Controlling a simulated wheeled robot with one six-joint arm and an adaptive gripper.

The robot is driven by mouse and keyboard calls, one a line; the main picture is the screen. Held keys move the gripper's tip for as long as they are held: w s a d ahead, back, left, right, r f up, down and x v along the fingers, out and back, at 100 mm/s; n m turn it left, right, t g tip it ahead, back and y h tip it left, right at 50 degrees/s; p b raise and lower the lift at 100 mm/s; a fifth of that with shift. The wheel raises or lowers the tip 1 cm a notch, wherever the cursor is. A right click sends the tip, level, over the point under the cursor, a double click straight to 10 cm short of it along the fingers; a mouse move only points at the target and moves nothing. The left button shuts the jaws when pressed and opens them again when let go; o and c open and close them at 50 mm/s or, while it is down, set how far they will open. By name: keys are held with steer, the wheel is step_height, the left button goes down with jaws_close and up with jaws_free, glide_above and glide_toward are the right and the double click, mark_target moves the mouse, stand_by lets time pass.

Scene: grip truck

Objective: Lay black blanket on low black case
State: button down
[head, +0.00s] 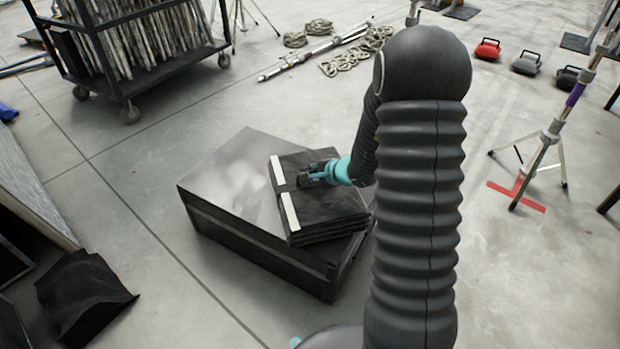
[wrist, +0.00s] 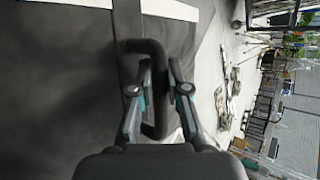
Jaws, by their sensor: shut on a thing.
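The black blanket (head: 328,212) is a folded stack with white strips along one edge. It is over the right part of the low black case (head: 232,173) in the head view; I cannot tell whether it rests on the lid or is just above it. My gripper (head: 312,174) is at the blanket's top, shut on its dark handle. In the wrist view the fingers of my gripper (wrist: 158,92) close around the dark handle loop, with the blanket (wrist: 65,95) filling the left side. My arm hides part of the case's right side.
A wheeled cart (head: 130,45) stands at the back left. Rope coils (head: 357,65) and poles lie behind the case. A black cloth (head: 85,292) lies at the lower left. A light stand (head: 545,140) with a red floor mark is on the right. Floor around the case is clear.

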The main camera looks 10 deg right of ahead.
steer(key=shift+f, duration=0.7)
steer(key=c, duration=1.2)
jaws_free()
steer(key=shift+o, duration=0.2)
